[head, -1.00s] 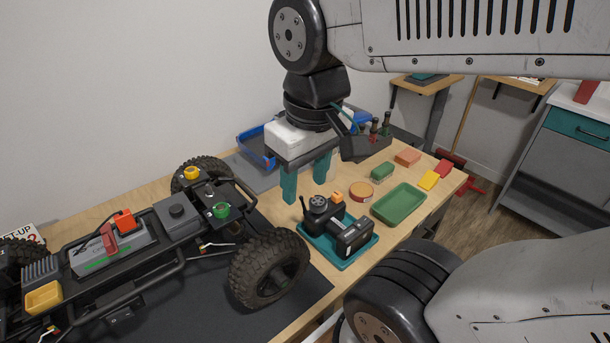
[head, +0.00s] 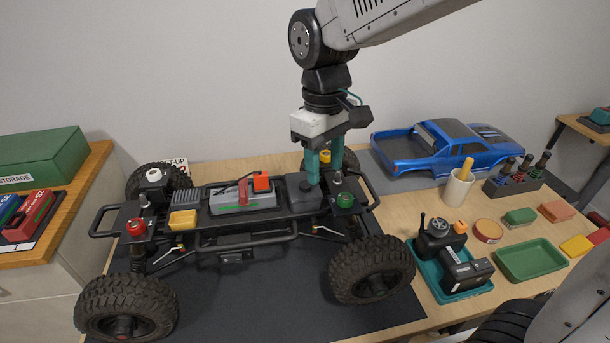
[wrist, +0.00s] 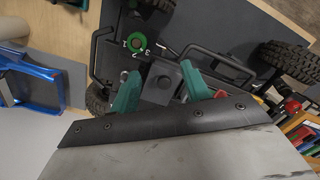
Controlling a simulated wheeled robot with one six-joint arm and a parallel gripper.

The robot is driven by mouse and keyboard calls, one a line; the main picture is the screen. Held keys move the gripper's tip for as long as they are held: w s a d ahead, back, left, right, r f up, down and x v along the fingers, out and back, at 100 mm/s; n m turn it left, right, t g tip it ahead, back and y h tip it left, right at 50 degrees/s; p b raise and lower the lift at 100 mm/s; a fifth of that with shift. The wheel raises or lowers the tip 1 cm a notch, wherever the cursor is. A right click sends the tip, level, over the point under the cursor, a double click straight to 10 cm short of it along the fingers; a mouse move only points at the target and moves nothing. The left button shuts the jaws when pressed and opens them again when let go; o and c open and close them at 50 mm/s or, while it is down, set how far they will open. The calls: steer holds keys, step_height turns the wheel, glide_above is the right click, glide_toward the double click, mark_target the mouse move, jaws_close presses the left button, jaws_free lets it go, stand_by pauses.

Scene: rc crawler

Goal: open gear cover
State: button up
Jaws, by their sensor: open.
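The RC crawler (head: 200,243) stands on a dark mat on the bench, with its body shell off. I cannot tell if a finger touches the cover.
A green knob (head: 345,201) is close beside the cover. The battery block (head: 242,199) with red and orange parts lies to its left. A blue truck shell (head: 420,155) stands behind right. A teal tray (head: 450,275) holds a radio controller. A green tray (head: 530,259) is farther right.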

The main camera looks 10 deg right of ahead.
steer(key=n, duration=0.2)
glide_above(305, 184)
steer(key=shift+r+t, duration=0.4)
step_height(305, 184, down, 8)
steer(key=shift+r, duration=0.15)
jaws_close()
